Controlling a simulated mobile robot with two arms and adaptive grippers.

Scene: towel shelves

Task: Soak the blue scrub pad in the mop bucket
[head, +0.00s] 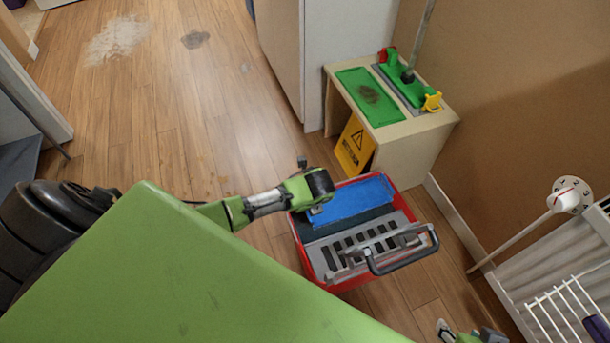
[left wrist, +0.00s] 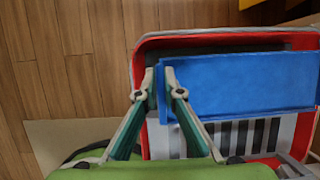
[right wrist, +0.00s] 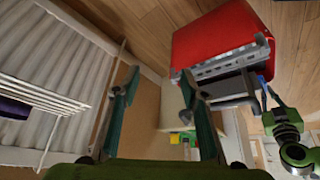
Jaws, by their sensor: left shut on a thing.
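The blue scrub pad (head: 352,203) is flat and rectangular. My left gripper (head: 318,208) is shut on its near end, as the left wrist view shows with the fingertips (left wrist: 162,80) pinching the pad (left wrist: 240,84). The pad lies over the open part of the red mop bucket (head: 300,254), beside the grey slotted wringer (head: 345,247). I cannot tell whether it touches the water. In the right wrist view my right gripper (right wrist: 158,83) is open and empty, apart from the bucket (right wrist: 215,40).
A wooden stand (head: 420,143) holds a green pad (head: 355,85) and green mop head (head: 405,88), with a yellow sign (head: 354,146) below. A radiator (head: 540,270) and white rack (head: 560,310) are at right. Open floor (head: 160,130) lies left.

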